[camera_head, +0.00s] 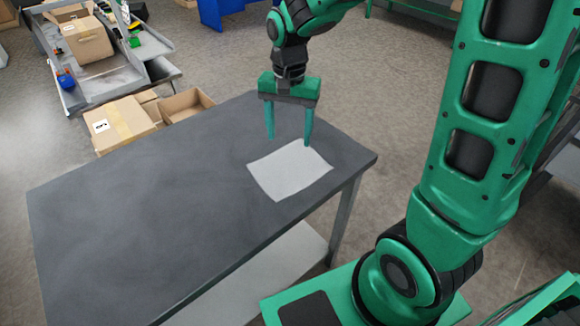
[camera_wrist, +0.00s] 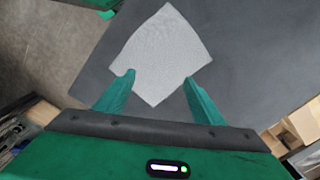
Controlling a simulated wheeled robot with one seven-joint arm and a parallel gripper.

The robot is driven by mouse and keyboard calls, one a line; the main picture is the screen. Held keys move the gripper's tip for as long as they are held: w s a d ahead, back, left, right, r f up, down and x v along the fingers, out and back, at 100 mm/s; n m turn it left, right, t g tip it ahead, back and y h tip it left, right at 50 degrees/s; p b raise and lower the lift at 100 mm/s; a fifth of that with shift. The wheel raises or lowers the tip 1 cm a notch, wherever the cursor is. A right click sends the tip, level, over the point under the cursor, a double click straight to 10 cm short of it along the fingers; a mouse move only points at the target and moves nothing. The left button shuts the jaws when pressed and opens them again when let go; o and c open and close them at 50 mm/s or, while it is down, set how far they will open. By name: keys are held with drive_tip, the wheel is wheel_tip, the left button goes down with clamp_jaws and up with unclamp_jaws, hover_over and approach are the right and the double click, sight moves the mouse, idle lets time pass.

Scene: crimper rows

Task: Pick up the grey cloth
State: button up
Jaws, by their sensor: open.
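The grey cloth (camera_head: 290,171) is a light grey, roughly square piece lying flat on the dark grey table top (camera_head: 150,200), near its right end. It also shows in the wrist view (camera_wrist: 163,55), beyond my fingertips. My gripper (camera_head: 288,142) is open and empty, pointing down over the table at the cloth's far edge. In the wrist view my gripper (camera_wrist: 162,76) has its two green fingers apart, with the cloth's near corner between them. I cannot tell the exact height of the fingertips above the cloth.
Cardboard boxes (camera_head: 120,122) stand on the floor behind the table. A grey workbench (camera_head: 115,85) with a box and small coloured items stands at the back left. The table's left part is bare. A lower shelf (camera_head: 260,275) shows under the table.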

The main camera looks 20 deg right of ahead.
sight(289, 168)
drive_tip(key=shift+f, duration=4.8)
clamp_jaws()
wheel_tip(289, 168, up, 12)
